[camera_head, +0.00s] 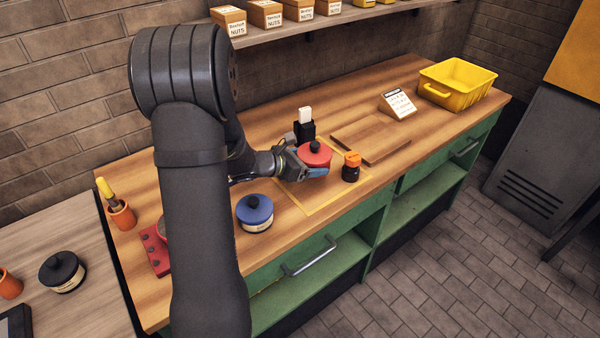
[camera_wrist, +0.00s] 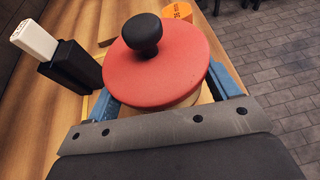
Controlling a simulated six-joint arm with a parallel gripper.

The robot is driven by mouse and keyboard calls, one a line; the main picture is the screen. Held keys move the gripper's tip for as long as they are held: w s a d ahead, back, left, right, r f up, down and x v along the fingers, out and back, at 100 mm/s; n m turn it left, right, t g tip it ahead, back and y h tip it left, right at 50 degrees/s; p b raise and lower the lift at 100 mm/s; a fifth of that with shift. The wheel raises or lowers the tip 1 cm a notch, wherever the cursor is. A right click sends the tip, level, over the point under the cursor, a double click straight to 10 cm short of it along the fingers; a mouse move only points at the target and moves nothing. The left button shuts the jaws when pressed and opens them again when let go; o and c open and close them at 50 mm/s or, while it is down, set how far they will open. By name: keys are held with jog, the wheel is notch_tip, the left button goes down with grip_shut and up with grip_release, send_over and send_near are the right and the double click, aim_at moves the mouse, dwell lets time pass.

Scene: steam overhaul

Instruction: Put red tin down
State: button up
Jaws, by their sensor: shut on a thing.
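The red tin (camera_head: 316,156) has a flat red lid with a black knob. My gripper (camera_head: 308,174) is shut on it, with the blue fingers on either side of its body. In the wrist view the red lid (camera_wrist: 158,62) fills the middle, between the two blue fingers. The tin looks upright and is at the yellow-outlined area (camera_head: 343,195) of the wooden bench. I cannot tell whether its base touches the bench, as the fingers and lid hide it.
A black holder with a white top (camera_head: 305,126) stands just behind the tin. A dark jar with an orange cap (camera_head: 351,167) stands close on the right. A blue tin (camera_head: 255,212) is at the front left. A wooden board (camera_head: 371,139) and yellow crate (camera_head: 457,82) lie further right.

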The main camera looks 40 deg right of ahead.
jog(key=w, duration=0.1)
jog(key=w+f, duration=0.2)
jog(key=shift+w+a, duration=0.25)
jog(key=shift+a, duration=0.1)
jog(key=shift+f, duration=2)
jog(key=shift+f, duration=0.15)
jog(key=o, duration=1.4)
jog(key=v, duration=0.2)
jog(key=r+v, duration=0.1)
jog(key=v, duration=0.2)
jog(key=shift+a+r, duration=0.1)
jog(key=shift+r, duration=0.05)
notch_tip(320, 180, up, 6)
